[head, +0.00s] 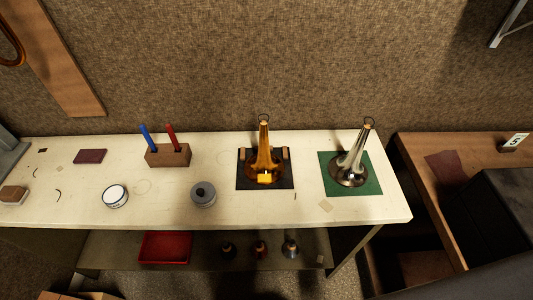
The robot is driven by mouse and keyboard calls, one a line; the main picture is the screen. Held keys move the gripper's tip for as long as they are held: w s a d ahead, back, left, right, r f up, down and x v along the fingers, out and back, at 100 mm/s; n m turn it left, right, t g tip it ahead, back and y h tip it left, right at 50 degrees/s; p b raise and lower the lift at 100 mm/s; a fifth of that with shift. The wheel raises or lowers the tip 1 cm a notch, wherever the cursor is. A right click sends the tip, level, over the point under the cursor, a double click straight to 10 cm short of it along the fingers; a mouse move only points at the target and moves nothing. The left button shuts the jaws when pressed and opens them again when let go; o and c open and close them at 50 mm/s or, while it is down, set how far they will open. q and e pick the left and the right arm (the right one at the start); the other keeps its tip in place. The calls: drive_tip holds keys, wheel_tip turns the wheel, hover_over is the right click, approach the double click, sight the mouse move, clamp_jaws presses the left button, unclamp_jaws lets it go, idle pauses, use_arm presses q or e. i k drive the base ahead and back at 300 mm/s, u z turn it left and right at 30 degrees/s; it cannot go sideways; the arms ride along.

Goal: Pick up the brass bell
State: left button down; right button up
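A golden brass bell (264,155) stands upright, flared end down, on a black mat (245,182) on the cream-topped bench. It has a small ring at its top and a pale yellow tag or bright patch low on its front. Small brown blocks sit close on its left and right sides. A second, silvery bell (352,165) of similar shape stands on a green mat (328,184) to its right, also with a ring on top. Neither of my grippers is in view.
The bench (225,217) also holds a wooden block (167,157) with blue and red sticks, a white round tin (115,196) and a grey round container (203,194). A lower shelf has a red tray (165,247). A brown table (425,165) stands right, across a gap.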

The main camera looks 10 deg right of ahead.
sight(264, 168)
drive_tip(key=z, duration=2.35)
drive_tip(key=k, duration=1.3)
drive_tip(key=u, duration=1.8)
drive_tip(key=i, duration=0.5)
